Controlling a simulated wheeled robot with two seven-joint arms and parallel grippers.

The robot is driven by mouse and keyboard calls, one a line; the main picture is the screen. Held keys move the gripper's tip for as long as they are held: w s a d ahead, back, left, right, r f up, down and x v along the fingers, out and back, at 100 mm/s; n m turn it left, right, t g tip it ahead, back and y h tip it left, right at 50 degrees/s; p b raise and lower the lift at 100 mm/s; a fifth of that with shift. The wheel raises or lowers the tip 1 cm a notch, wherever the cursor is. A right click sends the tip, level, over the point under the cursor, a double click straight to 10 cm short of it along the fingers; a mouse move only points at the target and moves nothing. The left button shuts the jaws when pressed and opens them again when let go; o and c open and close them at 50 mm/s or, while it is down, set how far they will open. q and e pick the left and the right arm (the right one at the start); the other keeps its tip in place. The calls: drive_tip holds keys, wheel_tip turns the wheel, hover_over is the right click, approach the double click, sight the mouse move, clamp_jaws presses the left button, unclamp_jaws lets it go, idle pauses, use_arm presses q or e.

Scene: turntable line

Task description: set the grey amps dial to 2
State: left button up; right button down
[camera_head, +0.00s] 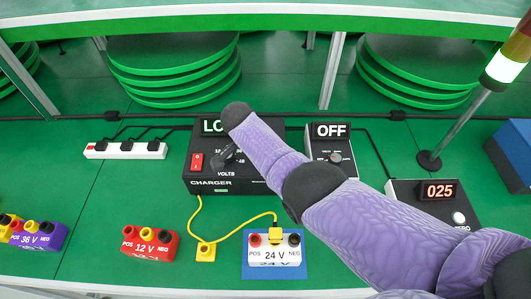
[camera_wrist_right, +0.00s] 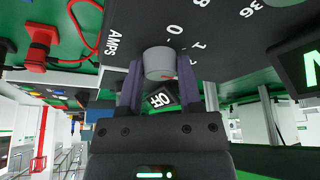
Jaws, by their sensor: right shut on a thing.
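In the right wrist view, the grey amps dial (camera_wrist_right: 159,60) stands out from the black charger face beside the word AMPS. My right gripper (camera_wrist_right: 159,72) is shut on it, one purple finger on each side. A small red mark shows at the dial's lower right; the digits 0 and 1 are printed nearby, but I cannot tell the exact setting. In the head view, the charger (camera_head: 208,187) shows a red switch and a VOLTS scale; my right arm covers its right part, hiding the amps dial. The charger display (camera_head: 211,126) is partly covered and starts with LO. My left gripper is not in view.
A 24 V battery (camera_head: 270,257) on a blue pad stands in front of the charger, near a yellow cable. A red 12 V battery (camera_head: 150,244) stands left. A box showing OFF (camera_head: 331,131) and one showing 025 (camera_head: 440,191) stand right.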

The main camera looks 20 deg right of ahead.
drive_tip(key=shift+w+d+r, duration=0.1)
drive_tip(key=shift+c, duration=1.4)
unclamp_jaws()
drive_tip(key=p+v, duration=0.5)
drive_tip(key=v, duration=0.4)
drive_tip(key=shift+r, duration=0.35)
